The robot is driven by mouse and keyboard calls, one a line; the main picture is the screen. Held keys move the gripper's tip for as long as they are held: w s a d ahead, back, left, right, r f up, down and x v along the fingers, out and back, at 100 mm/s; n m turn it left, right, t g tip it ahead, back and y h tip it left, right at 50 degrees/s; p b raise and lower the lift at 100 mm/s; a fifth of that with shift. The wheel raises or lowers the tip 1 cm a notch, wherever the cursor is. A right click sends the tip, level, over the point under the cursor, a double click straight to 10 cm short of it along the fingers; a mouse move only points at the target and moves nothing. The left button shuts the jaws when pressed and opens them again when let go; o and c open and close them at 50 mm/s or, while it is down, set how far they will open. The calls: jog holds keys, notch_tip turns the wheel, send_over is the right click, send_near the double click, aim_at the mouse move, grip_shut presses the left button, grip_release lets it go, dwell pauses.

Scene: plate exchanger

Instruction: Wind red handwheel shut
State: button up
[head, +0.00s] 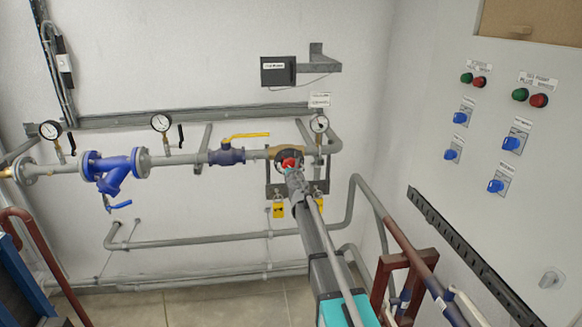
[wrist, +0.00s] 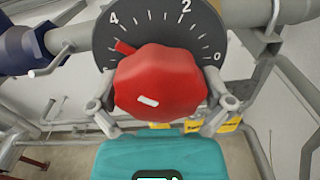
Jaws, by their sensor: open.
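The red handwheel (wrist: 160,85) fills the middle of the wrist view, with a small white mark on its face. In the head view the handwheel (head: 289,162) sits on the pipe at the far wall. Behind it is a dark dial (wrist: 165,30) marked 4, 2 and 0. A red pointer (wrist: 125,47) points up and left, just below the 4. My gripper (wrist: 160,93) is open, with one finger on each side of the handwheel. Whether the fingers touch its rim I cannot tell. In the head view my gripper (head: 294,178) covers part of the handwheel and dial.
A blue valve (head: 228,157) with a yellow lever (head: 246,137) sits left of the handwheel. A gauge (head: 319,124) stands close at the upper right. Yellow padlocks (head: 279,209) hang below. A control cabinet (head: 485,130) is at right, with a brown-red pipe (head: 408,243) near my arm.

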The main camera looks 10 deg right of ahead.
jog(key=c, duration=0.7)
jog(key=shift+d, duration=0.2)
jog(key=shift+c, duration=0.6)
jog(key=shift+a, duration=0.2)
